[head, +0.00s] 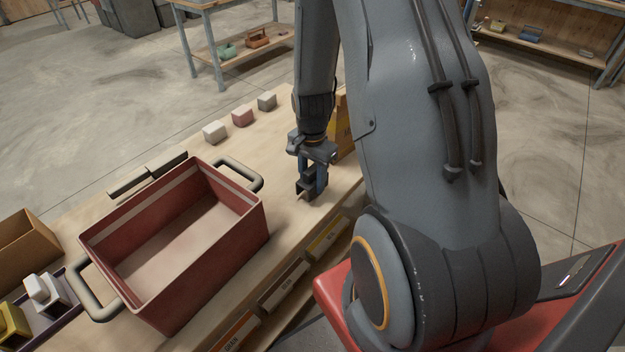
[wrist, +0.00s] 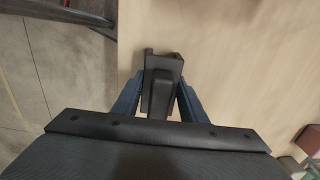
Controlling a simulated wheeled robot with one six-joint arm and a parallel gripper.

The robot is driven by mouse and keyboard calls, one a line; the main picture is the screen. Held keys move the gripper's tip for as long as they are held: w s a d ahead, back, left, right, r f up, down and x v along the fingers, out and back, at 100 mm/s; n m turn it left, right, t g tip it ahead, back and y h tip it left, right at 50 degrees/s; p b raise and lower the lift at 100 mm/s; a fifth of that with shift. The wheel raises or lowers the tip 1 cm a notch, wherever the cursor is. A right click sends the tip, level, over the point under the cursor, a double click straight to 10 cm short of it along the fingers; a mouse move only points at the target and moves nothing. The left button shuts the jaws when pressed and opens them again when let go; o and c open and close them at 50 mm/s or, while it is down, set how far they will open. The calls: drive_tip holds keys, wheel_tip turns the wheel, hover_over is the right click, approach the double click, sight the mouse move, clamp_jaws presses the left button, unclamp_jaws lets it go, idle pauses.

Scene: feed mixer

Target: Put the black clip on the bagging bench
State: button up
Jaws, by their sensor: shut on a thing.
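My gripper (head: 314,182) is over the right part of a wooden bench top (head: 283,215), its fingers pointing down. It is shut on the black clip (head: 306,188). In the wrist view the dark, blocky clip (wrist: 162,78) sits between the two blue fingers (wrist: 158,100), with pale wood behind it. The clip is at or just above the wood; I cannot tell whether it touches. No sign in view names the bagging bench.
A red handled crate (head: 256,228), empty, stands left of my gripper. Three small blocks, white (head: 214,132), pink (head: 242,116) and grey (head: 267,101), sit behind. A yellow-orange box (head: 343,135) is close behind my gripper. Another shelved bench (head: 226,50) stands farther back.

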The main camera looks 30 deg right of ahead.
drive_tip(key=shift+f, duration=0.5)
drive_tip(key=shift+f, duration=0.15)
drive_tip(key=o, duration=1)
